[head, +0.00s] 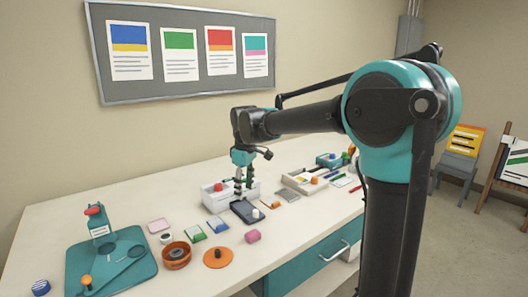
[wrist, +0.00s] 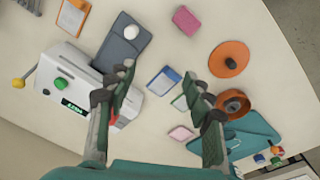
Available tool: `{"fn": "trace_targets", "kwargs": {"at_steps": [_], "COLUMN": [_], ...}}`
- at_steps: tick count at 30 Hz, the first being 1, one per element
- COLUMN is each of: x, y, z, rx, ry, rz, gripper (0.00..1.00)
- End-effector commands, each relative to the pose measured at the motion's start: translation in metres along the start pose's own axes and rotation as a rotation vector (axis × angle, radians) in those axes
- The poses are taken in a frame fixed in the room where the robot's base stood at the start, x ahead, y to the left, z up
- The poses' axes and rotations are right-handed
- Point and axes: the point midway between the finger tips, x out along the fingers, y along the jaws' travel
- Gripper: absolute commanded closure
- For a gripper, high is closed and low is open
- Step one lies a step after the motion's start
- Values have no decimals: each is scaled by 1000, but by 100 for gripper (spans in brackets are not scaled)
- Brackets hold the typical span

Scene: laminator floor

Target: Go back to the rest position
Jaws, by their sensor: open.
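My gripper (head: 243,188) hangs from the outstretched arm, pointing down over the table beside the white machine. In the wrist view my gripper (wrist: 160,82) has its two fingers spread wide, with nothing between them but table and small cards below. The white machine (head: 212,199) has a green knob and a small display in the wrist view (wrist: 65,88); the left finger covers part of its right end. A dark grey tray (head: 242,211) with a round white piece on it lies just in front of the machine. No rest position is marked in view.
On the table stand an orange disc (head: 218,258), an orange-brown round bowl (head: 176,257), a pink block (head: 253,236), cards (head: 194,233) and a teal board (head: 140,270) with a bottle-like tool. A shallow tray (head: 304,188) lies right of the gripper.

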Motion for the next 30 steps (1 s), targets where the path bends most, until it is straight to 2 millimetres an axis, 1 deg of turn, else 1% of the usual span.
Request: {"fn": "trace_targets", "kwargs": {"at_steps": [1, 2, 4, 5, 6, 8, 9, 11, 12, 15, 16, 18, 21, 22, 25, 30], "x": [8, 14, 29, 36, 47, 63, 75, 91, 103, 128, 134, 147, 160, 162, 166, 166], "y": [4, 5, 7, 6, 5, 0, -6, -16, -25, -48, -55, -70, -84, -88, -92, -93], "z": [23, 35, 71, 89, 113, 150, 174, 209, 231, 278, 289, 311, 330, 334, 340, 340], "rx": [61, 98, 207, 260, 334, 448, 524, 636, 706, 867, 909, 991, 1069, 1084, 1111, 1114], "ry": [9, 16, 35, 44, 58, 80, 95, 118, 134, 169, 180, 199, 220, 224, 231, 232], "rz": [11, 17, 36, 45, 59, 79, 92, 112, 125, 153, 161, 176, 190, 193, 198, 198], "gripper": [48, 48, 48, 48, 48, 48, 48, 48, 48, 48, 48, 48, 48, 48, 48, 48]}}
